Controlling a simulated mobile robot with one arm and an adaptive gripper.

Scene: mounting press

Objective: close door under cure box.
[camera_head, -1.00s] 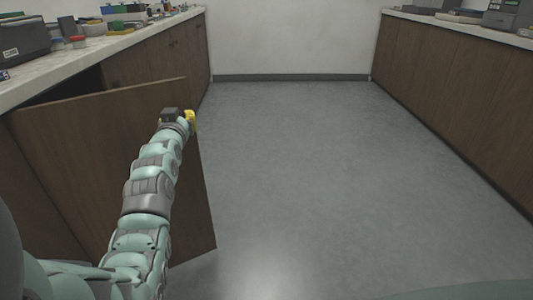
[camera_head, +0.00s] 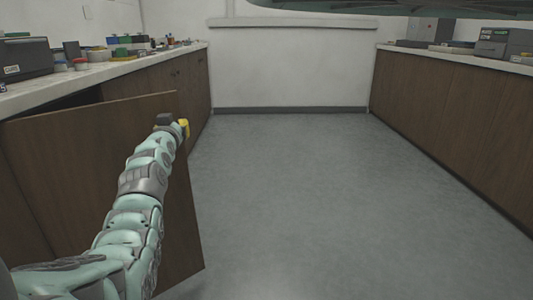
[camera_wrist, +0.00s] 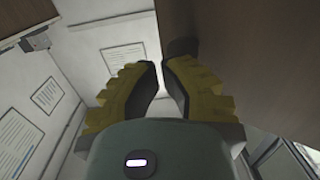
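The brown cabinet door (camera_head: 80,160) stands open below the left counter, swung out into the aisle, with a dark gap above it. A dark box with a label (camera_head: 22,57) sits on the counter above and may be the cure box. My gripper (camera_head: 172,123) is at the upper free-edge side of the door. In the wrist view its yellow fingers (camera_wrist: 164,68) are apart, with pale wall showing between them. A brown panel (camera_wrist: 245,50), likely the door, is close on the right. A dark piece (camera_wrist: 180,47) shows just beyond the right fingertip; whether they touch is unclear.
The left counter (camera_head: 100,72) holds small coloured containers. A right-hand counter (camera_head: 455,58) with devices runs along the other side. The grey floor (camera_head: 320,200) between them is clear up to the back wall.

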